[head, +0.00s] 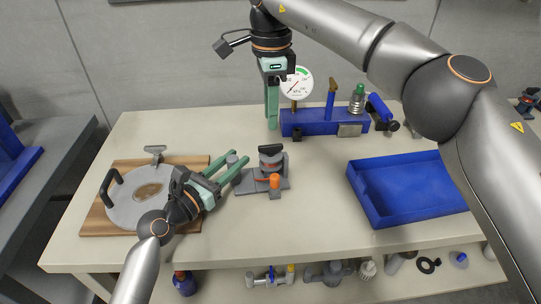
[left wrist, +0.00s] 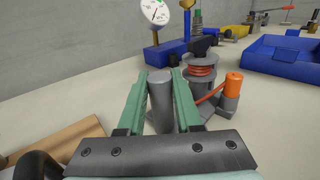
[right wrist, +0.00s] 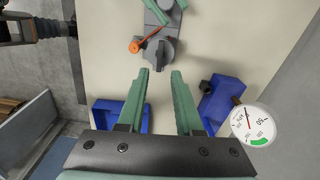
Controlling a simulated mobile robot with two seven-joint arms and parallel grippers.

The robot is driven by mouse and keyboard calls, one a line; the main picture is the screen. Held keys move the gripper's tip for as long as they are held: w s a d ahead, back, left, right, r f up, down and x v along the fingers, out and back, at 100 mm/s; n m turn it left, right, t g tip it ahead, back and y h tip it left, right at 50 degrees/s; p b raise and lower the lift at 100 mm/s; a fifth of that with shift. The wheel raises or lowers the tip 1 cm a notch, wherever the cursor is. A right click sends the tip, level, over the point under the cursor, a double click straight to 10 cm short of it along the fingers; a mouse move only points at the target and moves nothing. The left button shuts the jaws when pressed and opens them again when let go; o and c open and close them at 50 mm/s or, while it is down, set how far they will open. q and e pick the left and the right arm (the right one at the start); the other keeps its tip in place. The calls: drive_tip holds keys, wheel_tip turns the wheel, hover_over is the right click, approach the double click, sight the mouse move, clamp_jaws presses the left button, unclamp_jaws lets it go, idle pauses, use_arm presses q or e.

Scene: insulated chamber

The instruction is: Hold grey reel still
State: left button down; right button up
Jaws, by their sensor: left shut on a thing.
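The grey reel (head: 270,158) stands mid-table, with orange line around its drum, a black top part and a grey base. It also shows in the left wrist view (left wrist: 199,72) and in the right wrist view (right wrist: 160,48). A grey upright post (left wrist: 160,98) stands at the base's near end. My left gripper (head: 238,161) is shut on this post, with one finger on each side. An orange cylinder (head: 274,181) sits on the base's front side. My right gripper (right wrist: 161,74) is open and empty, pointing down above the table behind the reel, left of the blue fixture.
The blue fixture (head: 315,124) with a dial gauge (head: 297,83) and a spring stands at the back. An empty-looking blue tray (head: 413,187) is at right. A round grey lid (head: 125,207) on a wooden board is at left. Table between reel and tray is clear.

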sight(271, 146)
drive_tip(key=shift+f, duration=3.45)
clamp_jaws()
